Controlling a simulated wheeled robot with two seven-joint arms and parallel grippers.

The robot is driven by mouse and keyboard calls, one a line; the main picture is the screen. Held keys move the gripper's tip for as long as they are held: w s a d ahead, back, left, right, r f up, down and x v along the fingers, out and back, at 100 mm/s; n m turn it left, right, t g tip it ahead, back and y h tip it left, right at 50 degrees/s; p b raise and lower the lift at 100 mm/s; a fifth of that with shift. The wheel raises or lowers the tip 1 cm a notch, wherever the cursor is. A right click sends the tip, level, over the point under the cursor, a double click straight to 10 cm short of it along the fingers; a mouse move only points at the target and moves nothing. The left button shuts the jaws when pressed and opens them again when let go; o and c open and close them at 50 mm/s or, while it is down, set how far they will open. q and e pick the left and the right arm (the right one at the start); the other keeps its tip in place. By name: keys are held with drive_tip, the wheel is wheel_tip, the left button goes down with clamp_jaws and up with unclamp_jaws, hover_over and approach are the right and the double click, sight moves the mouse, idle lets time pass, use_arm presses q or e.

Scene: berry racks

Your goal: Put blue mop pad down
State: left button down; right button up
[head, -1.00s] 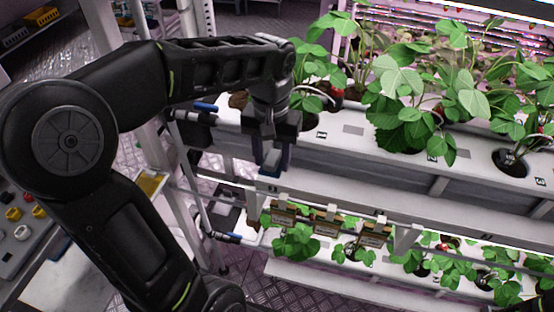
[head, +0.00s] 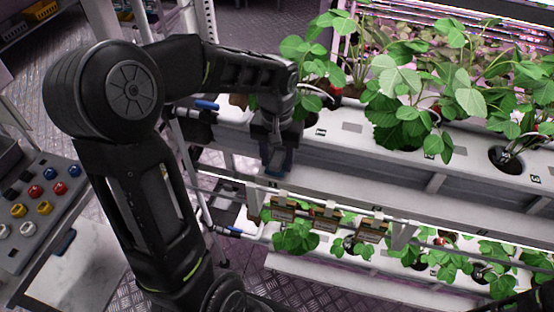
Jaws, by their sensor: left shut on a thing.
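My left gripper (head: 277,163) points down in front of the upper white planting rack. It is shut on the blue mop pad (head: 275,171), of which only a small blue-grey part shows between and below the fingers. The pad is held in front of the rack's front side, above the lower row of plants. I cannot tell whether it touches the rack.
Strawberry plants fill the upper rack (head: 345,129) and lower rack (head: 300,268). Small brown boxes (head: 325,219) hang on a rail below the gripper. At left is a grey panel with coloured knobs (head: 45,195), above a white surface (head: 85,275) bearing a small blue item (head: 63,242).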

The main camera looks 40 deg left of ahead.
sight(277, 159)
use_arm(q)
drive_tip(key=shift+f, duration=0.5)
drive_tip(key=shift+f, duration=0.1)
drive_tip(key=shift+f, duration=0.2)
drive_tip(key=c, duration=0.7)
unclamp_jaws()
drive_tip(key=shift+r, duration=0.1)
drive_tip(key=shift+c, duration=0.2)
drive_tip(key=shift+r, duration=0.1)
wheel_tip(277, 159, up, 12)
drive_tip(key=shift+b, duration=0.4)
drive_tip(key=shift+s, duration=0.1)
